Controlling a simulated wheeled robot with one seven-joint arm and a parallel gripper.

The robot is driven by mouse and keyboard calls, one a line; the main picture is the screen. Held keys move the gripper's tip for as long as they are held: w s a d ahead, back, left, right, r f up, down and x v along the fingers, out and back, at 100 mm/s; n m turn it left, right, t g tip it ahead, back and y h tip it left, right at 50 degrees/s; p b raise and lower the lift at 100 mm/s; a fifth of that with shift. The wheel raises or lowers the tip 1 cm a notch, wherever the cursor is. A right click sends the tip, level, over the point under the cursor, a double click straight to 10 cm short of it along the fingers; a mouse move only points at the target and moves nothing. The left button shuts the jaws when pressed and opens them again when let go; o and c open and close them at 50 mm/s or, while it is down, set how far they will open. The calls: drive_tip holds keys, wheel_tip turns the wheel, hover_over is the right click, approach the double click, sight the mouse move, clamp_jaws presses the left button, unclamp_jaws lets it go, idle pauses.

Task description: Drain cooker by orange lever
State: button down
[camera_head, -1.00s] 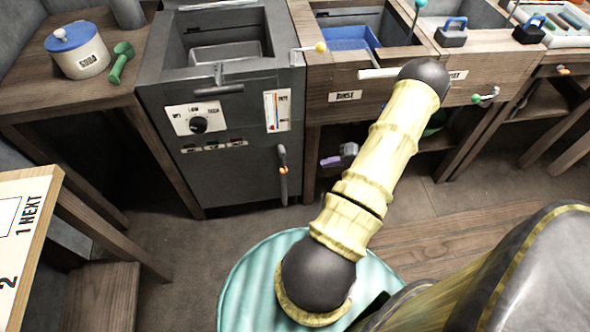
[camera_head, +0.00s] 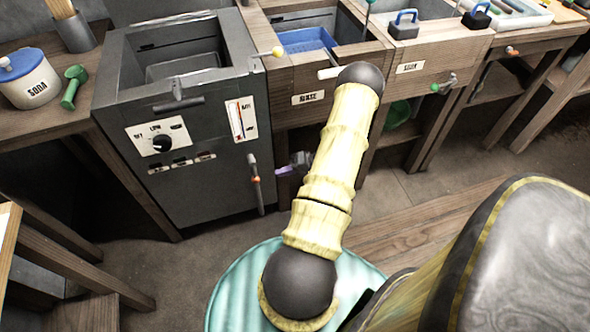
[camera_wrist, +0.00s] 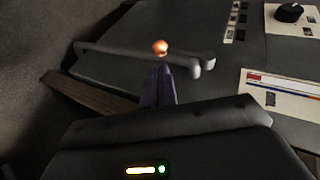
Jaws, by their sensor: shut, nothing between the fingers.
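The grey cooker (camera_head: 212,192) stands left of centre in the head view. My gripper (camera_head: 287,169) is just right of the lever, partly hidden behind my arm. In the wrist view the lever's orange ball (camera_wrist: 160,47) shows just beyond the tips of my gripper (camera_wrist: 158,70). The purple fingers are together and empty.
A rinse basin (camera_head: 308,40) with a blue basket is right of the cooker, with a soak station (camera_head: 410,66) beyond. A side table with a soda jar (camera_head: 28,80) and green scoop (camera_head: 73,87) stands left. Floor before the cooker is clear.

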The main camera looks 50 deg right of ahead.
sight(259, 179)
drive_tip(key=b+x, duration=0.1)
drive_tip(key=x, duration=0.5)
drive_tip(key=shift+w+a, duration=0.2)
drive_tip(key=shift+w, duration=0.05)
drive_tip(key=shift+f+b, duration=0.25)
drive_tip(key=shift+b, duration=0.1)
